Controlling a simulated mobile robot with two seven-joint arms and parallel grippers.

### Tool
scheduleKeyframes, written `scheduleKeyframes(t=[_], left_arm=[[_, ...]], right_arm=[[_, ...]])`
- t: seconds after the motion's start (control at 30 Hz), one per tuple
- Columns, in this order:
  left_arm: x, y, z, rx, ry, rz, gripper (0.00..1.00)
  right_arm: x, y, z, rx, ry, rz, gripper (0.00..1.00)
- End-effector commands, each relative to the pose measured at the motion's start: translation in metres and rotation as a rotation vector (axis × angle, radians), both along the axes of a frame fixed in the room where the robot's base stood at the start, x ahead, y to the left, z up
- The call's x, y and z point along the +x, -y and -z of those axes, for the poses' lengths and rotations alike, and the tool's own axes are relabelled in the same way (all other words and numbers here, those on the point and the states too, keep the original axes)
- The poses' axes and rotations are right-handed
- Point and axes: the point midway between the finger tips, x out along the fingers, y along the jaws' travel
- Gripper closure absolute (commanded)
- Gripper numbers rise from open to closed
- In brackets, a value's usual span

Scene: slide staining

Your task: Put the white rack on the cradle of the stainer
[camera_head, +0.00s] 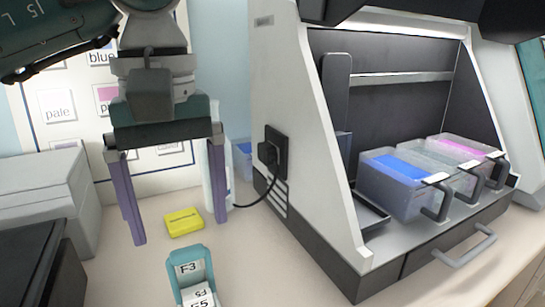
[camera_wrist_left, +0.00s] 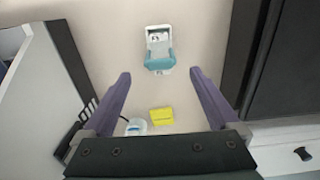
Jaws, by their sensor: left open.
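A small rack with a teal handle (camera_head: 190,262) and labelled pieces, one marked F3, stands on the bench at the bottom of the head view, partly cut off. In the left wrist view the rack (camera_wrist_left: 158,45) shows a white body behind its teal handle. My left gripper (camera_head: 180,229) is open and empty, pointing down above the bench. In the wrist view the rack lies beyond the fingertips, roughly centred between them. The stainer (camera_head: 310,150) stands open on the right. Inside, a dark upright arm (camera_head: 335,105) rises above a low dark tray (camera_head: 372,217), which may be the cradle; I cannot tell.
A yellow block (camera_head: 184,221) lies between the gripper's fingers in the head view. Clear baths with blue (camera_head: 400,168) and pink liquid and dark handles stand in the stainer. A white bottle (camera_head: 217,175) stands behind the right finger. A grey box (camera_head: 45,195) is at left.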

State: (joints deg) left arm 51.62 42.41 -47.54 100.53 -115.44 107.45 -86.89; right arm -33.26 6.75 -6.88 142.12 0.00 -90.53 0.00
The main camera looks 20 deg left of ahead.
Motion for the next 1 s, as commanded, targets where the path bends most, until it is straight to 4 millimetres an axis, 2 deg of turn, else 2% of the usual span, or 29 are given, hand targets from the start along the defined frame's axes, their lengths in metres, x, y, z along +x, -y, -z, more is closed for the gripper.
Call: scheduleKeyframes(t=[0.1, 0.2, 0.3, 0.37, 0.47, 0.63, 0.7, 0.8, 0.9, 1.0], left_arm=[[0.001, 0.000, -0.026, 0.000, 0.006, -0.001, 0.05], [0.001, 0.000, -0.044, 0.000, 0.006, -0.001, 0.05], [0.001, 0.000, -0.057, 0.001, 0.002, -0.001, 0.06], [0.000, 0.000, -0.060, -0.004, 0.000, -0.002, 0.13], [-0.004, 0.009, -0.053, -0.061, -0.014, -0.008, 0.24], [-0.023, 0.049, -0.016, -0.347, -0.068, -0.083, 0.44], [-0.032, 0.065, -0.005, -0.502, -0.092, -0.154, 0.45], [-0.041, 0.079, 0.005, -0.707, -0.117, -0.289, 0.45], [-0.046, 0.081, 0.011, -0.884, -0.129, -0.452, 0.45], [-0.049, 0.070, 0.015, -1.029, -0.124, -0.637, 0.45]], right_arm=[[0.000, 0.000, 0.005, 0.000, 0.000, 0.000, 1.00], [0.000, 0.000, 0.006, 0.000, 0.000, 0.000, 1.00], [0.000, 0.000, 0.004, 0.000, 0.000, 0.000, 1.00], [0.000, 0.000, 0.005, 0.000, 0.000, 0.000, 1.00], [0.000, 0.000, 0.007, 0.000, 0.000, 0.000, 1.00], [0.000, 0.000, 0.016, -0.001, 0.000, -0.001, 1.00], [0.000, 0.000, 0.020, -0.001, 0.000, -0.001, 1.00], [0.000, 0.001, 0.026, -0.002, 0.000, -0.001, 1.00], [0.000, 0.001, 0.032, -0.002, 0.000, -0.001, 1.00], [0.000, 0.001, 0.038, -0.003, 0.000, -0.002, 1.00]])
